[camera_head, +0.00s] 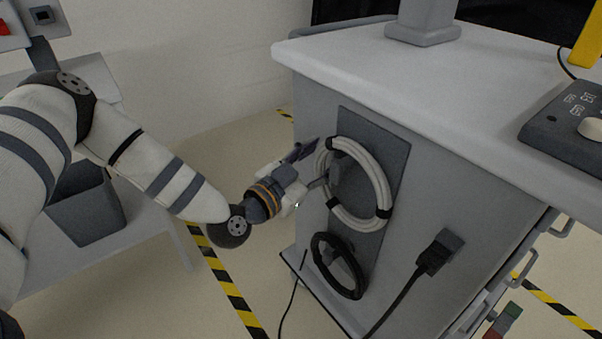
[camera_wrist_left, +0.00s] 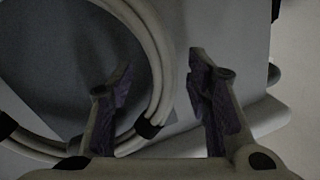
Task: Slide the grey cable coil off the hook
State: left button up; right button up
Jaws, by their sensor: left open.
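The grey cable coil (camera_head: 384,185), pale with black ties, hangs on the dark panel (camera_head: 393,160) on the cart's end. The hook (camera_head: 337,173) shows as a dark shape inside the coil, partly covered. My left gripper (camera_head: 311,166) is open at the coil's left side, with one finger above the other. In the left wrist view, the coil's strands (camera_wrist_left: 159,75) pass between the spread fingers of my left gripper (camera_wrist_left: 155,72). One finger is over the coil's inside and the other is outside it. I cannot tell whether they touch it. My right gripper is out of view.
A black cable coil (camera_head: 318,262) hangs just below on the same panel. A plug with a black cord (camera_head: 438,252) is to the right. The cart's white top (camera_head: 400,68) overhangs the panel. Open floor lies left of the cart, with striped tape (camera_head: 232,290).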

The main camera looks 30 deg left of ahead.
pick_arm(q)
jog(key=shift+w+d, duration=0.1)
jog(key=shift+w, duration=0.4)
grip_shut()
jog(key=shift+r, duration=0.1)
jog(key=shift+r+p, duration=0.6)
jog(key=shift+r, duration=0.1)
jog(key=s+a+p, duration=0.3)
jog(key=s, duration=0.6)
jog(key=shift+s+a+f+p, duration=0.15)
jog(key=shift+s+a+p, duration=0.1)
jog(key=shift+p, duration=0.1)
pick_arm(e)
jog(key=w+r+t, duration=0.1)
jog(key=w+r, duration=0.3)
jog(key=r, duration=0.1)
pick_arm(q)
jog(key=shift+d, duration=0.1)
